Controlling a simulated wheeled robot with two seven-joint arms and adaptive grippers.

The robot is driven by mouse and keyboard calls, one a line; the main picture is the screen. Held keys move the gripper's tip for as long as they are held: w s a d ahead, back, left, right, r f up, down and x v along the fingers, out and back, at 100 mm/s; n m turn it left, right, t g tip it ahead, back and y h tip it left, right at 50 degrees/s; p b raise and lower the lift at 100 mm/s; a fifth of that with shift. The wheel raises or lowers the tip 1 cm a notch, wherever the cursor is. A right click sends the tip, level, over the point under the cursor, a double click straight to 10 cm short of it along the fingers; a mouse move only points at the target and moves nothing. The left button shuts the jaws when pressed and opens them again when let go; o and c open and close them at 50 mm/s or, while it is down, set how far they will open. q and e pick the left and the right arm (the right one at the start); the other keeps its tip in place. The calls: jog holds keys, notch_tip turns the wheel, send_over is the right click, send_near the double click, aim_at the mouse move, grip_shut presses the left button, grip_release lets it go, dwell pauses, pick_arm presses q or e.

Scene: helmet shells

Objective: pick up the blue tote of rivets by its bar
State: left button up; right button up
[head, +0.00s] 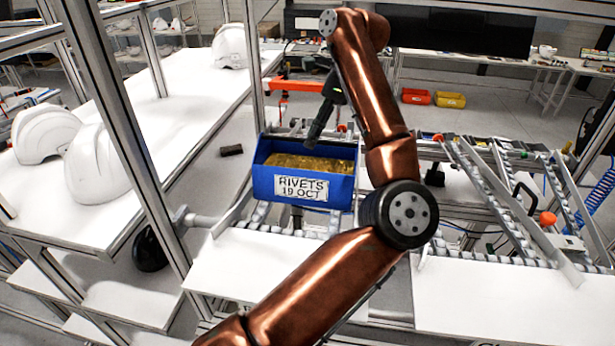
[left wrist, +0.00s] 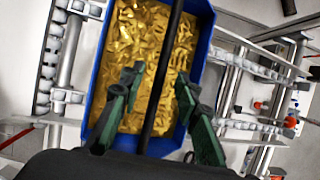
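The blue tote (head: 328,190) stands upright on the roller conveyor and is labelled RIVETS 19 OCT. It is filled with gold-coloured rivets (head: 310,163). In the left wrist view the tote (left wrist: 205,22) lies below my left gripper (left wrist: 158,85), with rivets (left wrist: 140,38) showing inside. Its dark bar (left wrist: 168,62) runs lengthwise across the opening and passes between my two green fingers. The fingers are open, with a gap on each side of the bar. In the head view my left gripper (head: 318,132) points down over the tote's back rim. My right gripper is not in view.
Roller rails (head: 480,180) continue to the right of the tote. A white table with white helmet shells (head: 95,165) stands at left behind a metal frame post (head: 125,120). A white board (head: 250,265) lies in front of the tote. Red and yellow bins sit far behind.

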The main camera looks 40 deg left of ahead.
pick_arm(q)
jog(key=shift+x, duration=1.5)
jog(key=shift+w, duration=0.1)
grip_shut()
jog(key=shift+r, duration=0.15)
